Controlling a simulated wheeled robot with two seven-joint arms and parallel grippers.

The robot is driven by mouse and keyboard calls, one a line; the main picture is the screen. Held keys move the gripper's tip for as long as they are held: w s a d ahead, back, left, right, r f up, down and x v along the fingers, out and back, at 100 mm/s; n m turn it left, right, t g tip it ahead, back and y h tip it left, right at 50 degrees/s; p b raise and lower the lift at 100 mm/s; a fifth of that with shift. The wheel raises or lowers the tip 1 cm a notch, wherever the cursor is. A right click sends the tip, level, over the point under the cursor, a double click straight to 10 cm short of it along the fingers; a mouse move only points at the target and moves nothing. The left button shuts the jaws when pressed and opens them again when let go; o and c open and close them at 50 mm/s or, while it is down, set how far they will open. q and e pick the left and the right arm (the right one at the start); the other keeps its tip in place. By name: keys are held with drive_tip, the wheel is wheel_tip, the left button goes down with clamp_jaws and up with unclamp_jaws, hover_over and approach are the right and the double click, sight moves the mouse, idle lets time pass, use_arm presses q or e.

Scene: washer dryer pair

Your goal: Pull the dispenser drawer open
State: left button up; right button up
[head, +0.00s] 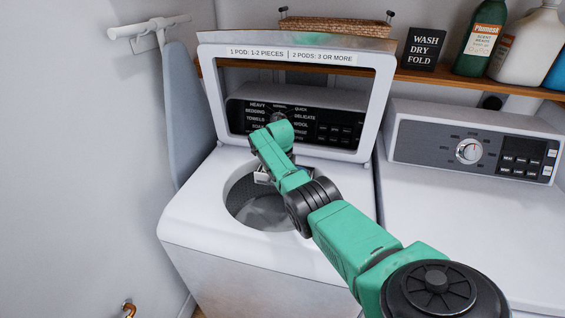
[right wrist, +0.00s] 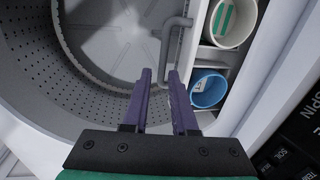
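In the right wrist view, the dispenser drawer (right wrist: 216,57) is a pale compartmented tray along the drum's right edge. It holds a white cup with a green stripe (right wrist: 233,20) and a blue cup (right wrist: 208,89). A grey bent bar handle (right wrist: 165,42) stands on its drum side. My right gripper (right wrist: 160,73) has two purple fingers apart, with the handle's lower end near the gap between their tips; I cannot tell whether they touch it. In the head view my right gripper (head: 263,176) is at the washer opening, mostly hidden by my green arm. My left gripper is out of view.
The washer's lid (head: 378,90) stands raised behind the open drum (head: 262,210). The dryer (head: 465,215) stands to the right. A shelf (head: 470,79) with bottles and a sign runs above. An ironing board (head: 188,115) leans at the left wall.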

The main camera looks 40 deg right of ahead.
use_arm(q)
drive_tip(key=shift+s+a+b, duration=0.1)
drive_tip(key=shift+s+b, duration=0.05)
drive_tip(key=shift+b, duration=0.4)
use_arm(e)
wheel_tip(320, 180, up, 13)
drive_tip(key=s+a, duration=0.1)
drive_tip(key=a, duration=0.1)
drive_tip(key=shift+s, duration=0.25)
